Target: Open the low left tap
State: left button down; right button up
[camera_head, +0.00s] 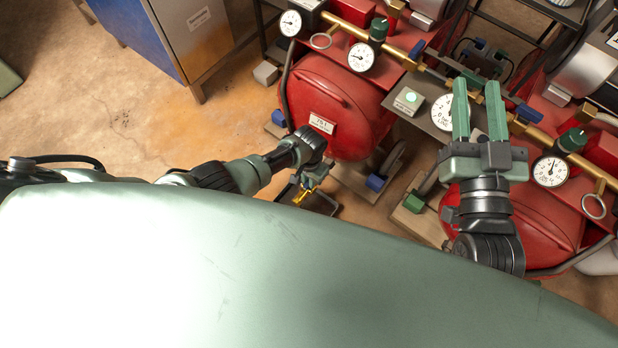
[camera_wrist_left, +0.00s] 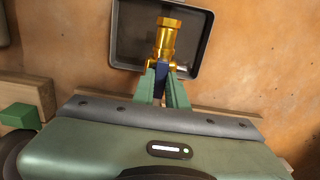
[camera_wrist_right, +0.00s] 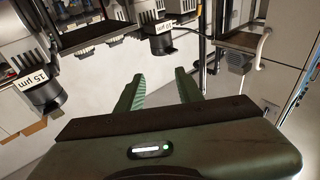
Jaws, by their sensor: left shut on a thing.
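The low left tap (camera_wrist_left: 165,38) is a brass fitting seen above a dark tray in the left wrist view. Its brass also shows small in the head view (camera_head: 300,196). My left gripper (camera_wrist_left: 162,84) is shut on the tap's dark blue handle (camera_wrist_left: 160,82), with one green finger on each side. The fingers hide part of the handle. In the head view, my left gripper (camera_head: 313,172) is low in front of the left red tank. My right gripper (camera_head: 477,108) is open and empty, raised over the right red tank.
A dark tray (camera_wrist_left: 128,40) lies on the floor under the brass fitting. The left red tank (camera_head: 335,95) and right red tank (camera_head: 535,215) carry brass pipes and white dial gauges (camera_head: 361,57). A blue-sided cabinet (camera_head: 150,38) stands at back left. The floor at left is clear.

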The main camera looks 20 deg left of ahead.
dwell(0.3)
pick_arm(q)
jog(key=c, duration=1.4)
grip_release()
jog(key=shift+c, duration=0.2)
